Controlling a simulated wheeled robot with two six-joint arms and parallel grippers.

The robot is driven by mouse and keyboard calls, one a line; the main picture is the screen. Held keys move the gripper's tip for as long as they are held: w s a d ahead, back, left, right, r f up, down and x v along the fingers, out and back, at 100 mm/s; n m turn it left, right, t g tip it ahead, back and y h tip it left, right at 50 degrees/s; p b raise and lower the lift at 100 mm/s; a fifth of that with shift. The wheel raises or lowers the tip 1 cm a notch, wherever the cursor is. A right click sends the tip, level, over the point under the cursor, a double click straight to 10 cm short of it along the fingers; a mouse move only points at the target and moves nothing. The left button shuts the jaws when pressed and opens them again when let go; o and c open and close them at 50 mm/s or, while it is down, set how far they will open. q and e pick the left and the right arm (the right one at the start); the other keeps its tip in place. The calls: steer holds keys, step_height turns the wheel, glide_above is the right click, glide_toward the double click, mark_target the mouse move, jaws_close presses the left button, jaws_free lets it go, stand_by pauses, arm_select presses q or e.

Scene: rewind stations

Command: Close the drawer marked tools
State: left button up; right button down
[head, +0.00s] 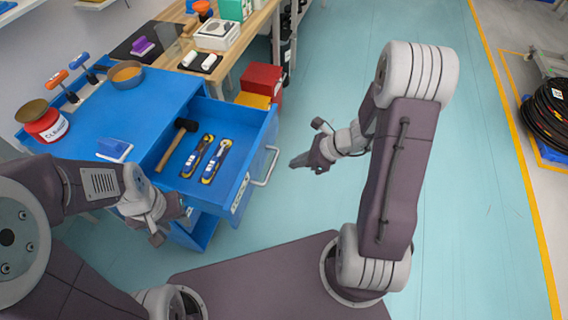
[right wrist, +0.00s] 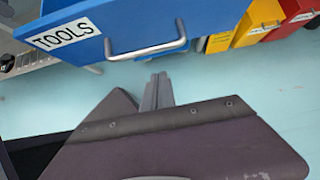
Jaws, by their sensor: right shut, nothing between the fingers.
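The blue tools drawer (head: 262,133) stands pulled out of the blue cabinet (head: 150,100) in the head view. Inside lie a hammer (head: 176,143) and two yellow-and-black tools (head: 208,158). Its metal handle (head: 266,168) is on the front panel. In the right wrist view, the drawer front (right wrist: 200,20) carries a TOOLS label (right wrist: 66,34) and the handle (right wrist: 147,50). My right gripper (head: 293,163) is shut and empty, just right of the handle and apart from it. My left gripper (head: 158,238) hangs left of the drawer by the cabinet; its fingers are too small to judge.
A lower drawer (head: 197,232) also sticks out under the tools drawer. Red (head: 262,80) and yellow (head: 253,100) bins stand beyond it. The floor (head: 480,200) to the right is clear.

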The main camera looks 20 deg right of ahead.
arm_select(q)
steer(key=shift+f, duration=0.15)
arm_select(e)
steer(key=shift+w+a+f, duration=0.3)
steer(key=shift+w+a, duration=0.3)
steer(key=shift+a, duration=0.25)
steer(key=shift+w+a+f, duration=0.3)
steer(key=shift+w+a, duration=0.3)
steer(key=shift+a, duration=0.25)
